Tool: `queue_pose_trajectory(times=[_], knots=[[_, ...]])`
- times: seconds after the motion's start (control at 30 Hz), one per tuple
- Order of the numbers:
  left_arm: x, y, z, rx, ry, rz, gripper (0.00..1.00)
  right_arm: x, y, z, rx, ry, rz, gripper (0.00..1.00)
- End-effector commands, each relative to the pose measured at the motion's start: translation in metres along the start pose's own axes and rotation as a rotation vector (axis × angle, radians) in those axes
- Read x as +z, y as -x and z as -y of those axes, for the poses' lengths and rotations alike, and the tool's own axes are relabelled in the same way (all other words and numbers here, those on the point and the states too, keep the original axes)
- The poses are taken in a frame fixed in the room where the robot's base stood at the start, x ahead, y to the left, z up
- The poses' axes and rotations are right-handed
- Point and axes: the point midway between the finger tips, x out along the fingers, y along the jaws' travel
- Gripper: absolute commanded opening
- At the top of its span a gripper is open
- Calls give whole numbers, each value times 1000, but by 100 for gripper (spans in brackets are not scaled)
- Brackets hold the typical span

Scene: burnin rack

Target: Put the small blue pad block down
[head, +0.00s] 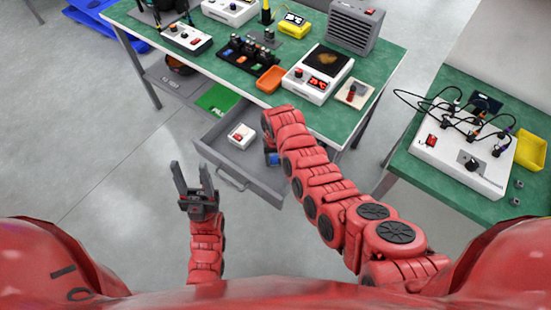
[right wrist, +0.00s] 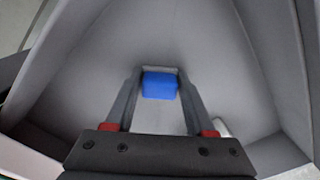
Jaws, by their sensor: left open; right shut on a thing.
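The small blue pad block (right wrist: 160,85) is between the two fingers of my right gripper (right wrist: 159,80), which is shut on it. In the head view a bit of the blue block (head: 273,159) shows inside the open grey drawer (head: 243,184), beside my right arm. That arm hides most of the right gripper there. The block is over or on the drawer's grey floor; I cannot tell whether it touches. My left gripper (head: 192,172) is open and empty, pointing up, to the left of the drawer.
A white box with a red mark (head: 241,135) lies in the drawer, left of my right arm. A green pad (head: 218,98) is behind it. The green workbench (head: 330,119) stands above, crowded with devices. A second table (head: 450,180) with a wired white box is at right.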

Motion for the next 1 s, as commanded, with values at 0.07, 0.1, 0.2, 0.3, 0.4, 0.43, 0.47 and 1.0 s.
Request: queue_pose_trajectory(times=[0.07, 0.1, 0.2, 0.3, 0.4, 0.43, 0.47, 1.0], knots=[[0, 0, 0, 0, 0, 0, 50, 0, 0, 0, 0, 0, 0, 0], [0, 0, 0, 0, 0, 0, 50, 0, 0, 0, 0, 0, 0, 0], [0, 3, 0, 0, 0, 0, 50, 0, -3, 0, 0, 0, 0, 0], [0, 3, 0, 0, 0, 0, 50, 0, -3, 0, 0, 1, 0, 62], [0, 3, 0, 0, 0, 0, 50, 0, -3, 0, 0, 1, 0, 80], [0, 3, 0, 0, 0, 0, 50, 0, -3, 0, 0, 0, 0, 84], [0, 3, 0, 0, 0, 0, 50, 0, -3, 0, 0, 0, 0, 84], [0, 3, 0, 0, 0, 0, 50, -1, 21, 2, -1, 1, -3, 84]])
